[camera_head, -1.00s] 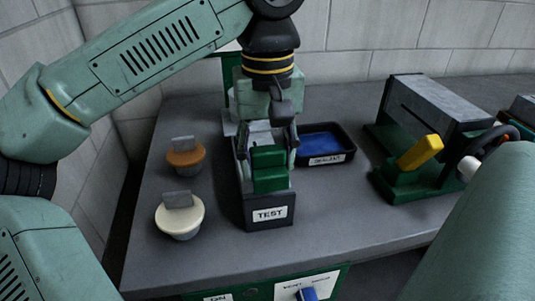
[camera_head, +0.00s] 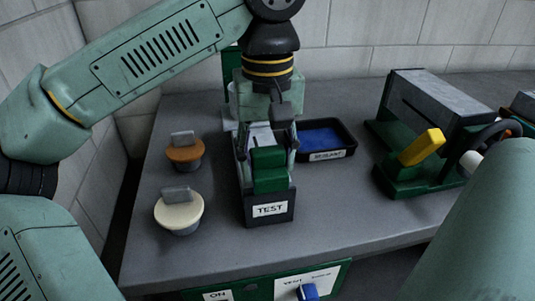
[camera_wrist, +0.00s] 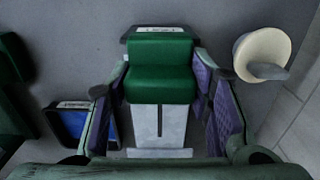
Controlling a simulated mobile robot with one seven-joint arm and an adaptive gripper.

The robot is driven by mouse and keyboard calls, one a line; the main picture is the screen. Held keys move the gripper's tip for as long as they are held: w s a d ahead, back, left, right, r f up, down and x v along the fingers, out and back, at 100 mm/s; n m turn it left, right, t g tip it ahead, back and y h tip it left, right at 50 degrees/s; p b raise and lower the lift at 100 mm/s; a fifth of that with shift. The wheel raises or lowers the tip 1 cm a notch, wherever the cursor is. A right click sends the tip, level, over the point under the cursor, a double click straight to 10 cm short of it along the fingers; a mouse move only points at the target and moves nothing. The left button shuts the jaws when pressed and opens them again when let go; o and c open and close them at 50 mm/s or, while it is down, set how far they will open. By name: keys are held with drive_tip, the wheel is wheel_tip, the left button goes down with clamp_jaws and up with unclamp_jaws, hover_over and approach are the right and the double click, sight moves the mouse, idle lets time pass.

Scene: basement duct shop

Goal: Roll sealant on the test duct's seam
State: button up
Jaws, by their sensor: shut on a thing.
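The test duct (camera_head: 270,210) has a dark front with a TEST label and stands on the bench under my arm. In the wrist view its pale metal top (camera_wrist: 160,125) shows a dark lengthwise line. A green stepped block (camera_head: 270,170) is over the duct near its front end; it also shows in the wrist view (camera_wrist: 160,82). My gripper (camera_head: 268,150) points down with a finger on each side of the green block and appears shut on it. Whether a roller is under the block is hidden. A black tray (camera_head: 349,149) with blue inside stands right of the duct.
Left of the duct are an orange-topped pot (camera_head: 184,155) and a cream-topped pot (camera_head: 180,217), each with a grey tab. A green and grey machine (camera_head: 435,95) with a yellow handle (camera_head: 421,147) stands right. Bare bench lies before the machine.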

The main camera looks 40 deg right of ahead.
sight(264, 147)
drive_tip(key=shift+f, duration=0.35)
